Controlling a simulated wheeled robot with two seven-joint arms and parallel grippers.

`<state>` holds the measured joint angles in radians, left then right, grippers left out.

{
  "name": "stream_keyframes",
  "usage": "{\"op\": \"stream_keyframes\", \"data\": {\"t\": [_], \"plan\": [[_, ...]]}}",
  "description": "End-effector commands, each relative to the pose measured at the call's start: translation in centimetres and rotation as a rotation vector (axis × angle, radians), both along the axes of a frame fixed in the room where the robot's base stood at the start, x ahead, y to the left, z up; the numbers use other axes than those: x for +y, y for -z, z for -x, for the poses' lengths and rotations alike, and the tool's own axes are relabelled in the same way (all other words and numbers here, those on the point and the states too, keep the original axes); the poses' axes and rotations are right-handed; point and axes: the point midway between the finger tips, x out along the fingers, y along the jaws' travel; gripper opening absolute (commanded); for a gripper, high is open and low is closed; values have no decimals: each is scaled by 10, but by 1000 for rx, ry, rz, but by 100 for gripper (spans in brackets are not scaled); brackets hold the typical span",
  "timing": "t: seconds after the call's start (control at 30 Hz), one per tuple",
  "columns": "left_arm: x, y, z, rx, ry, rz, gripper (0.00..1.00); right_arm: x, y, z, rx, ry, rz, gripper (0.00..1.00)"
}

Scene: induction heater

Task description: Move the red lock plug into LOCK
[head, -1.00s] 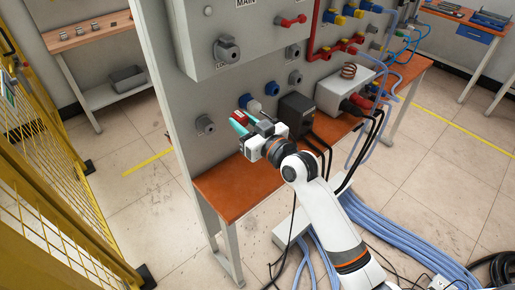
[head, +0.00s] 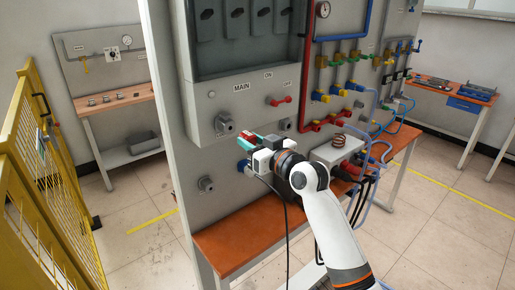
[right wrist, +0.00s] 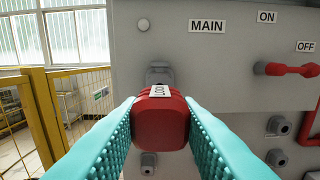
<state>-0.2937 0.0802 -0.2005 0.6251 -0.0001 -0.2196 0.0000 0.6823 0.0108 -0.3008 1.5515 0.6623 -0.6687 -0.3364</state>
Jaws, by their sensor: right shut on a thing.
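My right gripper (head: 251,146), with teal fingers, is shut on the red lock plug (head: 249,138). In the right wrist view the plug (right wrist: 162,124) sits between both fingers, with a white lettered label on its top. The grey LOCK socket (head: 224,123) is on the panel, just left of and beyond the plug in the head view. In the right wrist view the socket (right wrist: 159,73) shows directly behind the plug, which hides its lower part. The plug appears apart from the socket. My left gripper is out of view.
A lower grey socket (head: 205,184) and a blue connector (head: 243,168) are below. An orange bench top (head: 230,245) runs along the panel's foot.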

Motion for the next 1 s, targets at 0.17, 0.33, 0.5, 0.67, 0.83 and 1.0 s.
{"op": "stream_keyframes", "data": {"t": [0.17, 0.33, 0.5, 0.67, 0.83, 1.0], "plan": [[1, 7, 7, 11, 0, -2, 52, 9, 1, -12, -2, 0, -1, 0], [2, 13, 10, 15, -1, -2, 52, 16, 1, -23, -2, 1, -1, 0], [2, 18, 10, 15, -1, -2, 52, 24, 1, -32, -1, 0, 0, 0], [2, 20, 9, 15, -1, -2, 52, 28, 0, -38, -2, 0, 0, 0], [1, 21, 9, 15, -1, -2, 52, 29, 0, -41, -1, 0, 0, 0], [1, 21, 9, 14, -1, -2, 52, 30, 0, -41, -1, 0, 0, 0]]}}
